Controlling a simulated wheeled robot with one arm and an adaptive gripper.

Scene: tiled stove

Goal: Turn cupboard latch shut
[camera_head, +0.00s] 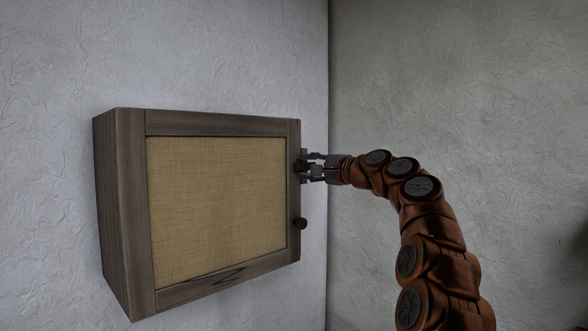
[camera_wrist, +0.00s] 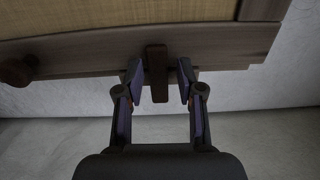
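The cupboard (camera_head: 215,124) hangs on the wall with its woven-panel door closed against the frame, as far as I can see. The latch, a small dark brown wooden bar (camera_wrist: 157,72), sits at the door's edge in the wrist view and points across that edge. My gripper (camera_wrist: 160,70) is open, with one finger on each side of the latch and a visible gap on both sides. In the head view my gripper (camera_head: 311,166) is at the cupboard's right edge, where the latch is mostly hidden by the fingers.
A round dark knob (camera_head: 301,224) sticks out below my gripper on the door's right edge; it also shows at the left in the wrist view (camera_wrist: 16,71). The plain wall (camera_head: 450,90) to the right leaves free room around my arm.

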